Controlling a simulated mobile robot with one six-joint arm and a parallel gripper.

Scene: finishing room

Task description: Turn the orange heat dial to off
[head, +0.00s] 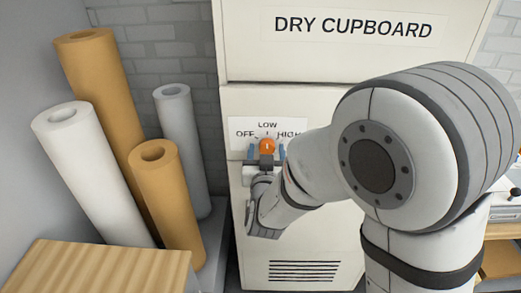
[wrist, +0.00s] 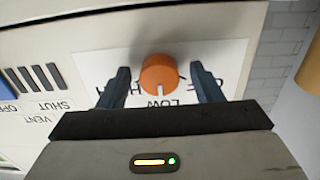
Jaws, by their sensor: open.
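The orange heat dial (head: 267,146) sits on a white label plate on the front of the dry cupboard (head: 236,190). The label (head: 240,126) reads OFF at left, LOW at top and HIGH at right. In the wrist view the picture is upside down; the dial (wrist: 159,73) has a white pointer mark aimed at LOW. My gripper (head: 267,153) is at the dial, fingers open. In the wrist view my gripper (wrist: 159,76) has one finger on each side of the dial, with a gap showing on both sides. OFF is partly hidden by a finger there.
A vent control (wrist: 40,77) with SHUT and OPEN labels is left of the dial in the wrist view. Several upright rolls, including a white one (head: 90,170), stand left of the cupboard, behind a ridged wooden surface (head: 100,270). A louvre grille (head: 304,271) is low on the cupboard.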

